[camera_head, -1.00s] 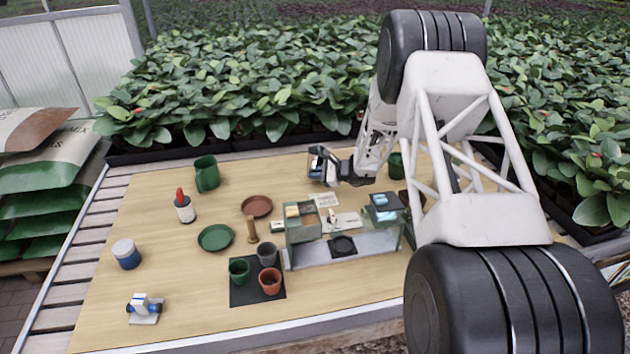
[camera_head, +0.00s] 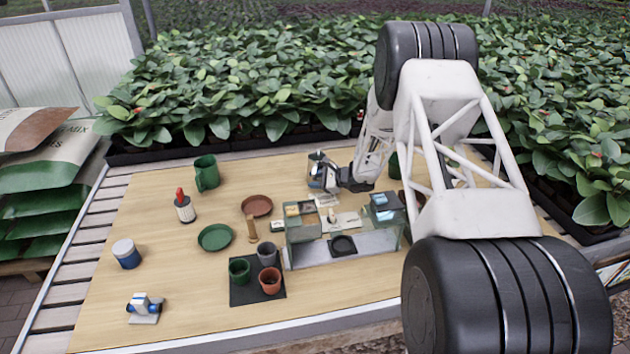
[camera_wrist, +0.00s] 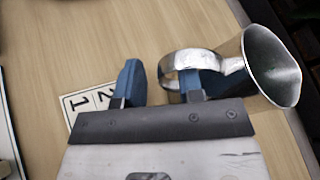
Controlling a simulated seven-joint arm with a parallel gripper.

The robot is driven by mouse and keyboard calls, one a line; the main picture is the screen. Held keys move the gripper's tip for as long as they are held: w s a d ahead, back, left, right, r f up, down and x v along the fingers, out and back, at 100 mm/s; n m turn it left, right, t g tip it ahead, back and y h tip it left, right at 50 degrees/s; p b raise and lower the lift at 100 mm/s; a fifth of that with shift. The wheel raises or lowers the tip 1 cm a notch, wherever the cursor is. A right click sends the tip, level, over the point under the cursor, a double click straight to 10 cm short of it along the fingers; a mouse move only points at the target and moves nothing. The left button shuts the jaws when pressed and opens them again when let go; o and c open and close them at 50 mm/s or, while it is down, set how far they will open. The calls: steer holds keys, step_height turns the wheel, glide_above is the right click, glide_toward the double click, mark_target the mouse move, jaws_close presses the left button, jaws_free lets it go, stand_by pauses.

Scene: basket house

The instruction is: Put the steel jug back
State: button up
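The steel jug (camera_wrist: 272,66) shows at the upper right of the wrist view, its flared mouth facing right and its looped handle (camera_wrist: 180,58) towards my gripper (camera_wrist: 158,78).
A number card (camera_wrist: 88,101) lies left of the fingers in the wrist view. A glass-sided stand (camera_head: 300,258) is in front of my gripper. A green jug (camera_head: 206,173), saucers and several pots are to the left.

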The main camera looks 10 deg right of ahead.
steer(key=shift+r, duration=0.2)
steer(key=v, duration=1.2)
steer(key=shift+r, duration=0.1)
stand_by(0.6)
steer(key=s+a+r+n+g+h, duration=0.25)
steer(key=s+a+r+n, duration=0.3)
steer(key=s+r, duration=0.5)
steer(key=s+a+r+n+g+h, duration=0.2)
steer(key=s+a+r+n+g, duration=0.2)
steer(key=s+a+r, duration=0.5)
steer(key=s+r+n+h, duration=0.2)
steer(key=s+r, duration=0.1)
steer(key=s, duration=0.8)
steer(key=s+d+r+n+t+h, duration=0.1)
steer(key=s+r+n+h, duration=0.2)
steer(key=s, duration=0.8)
steer(key=s+d+r+n+h, duration=0.1)
steer(key=s+r+n+h, duration=0.2)
steer(key=s, duration=0.8)
steer(key=shift+t, duration=0.35)
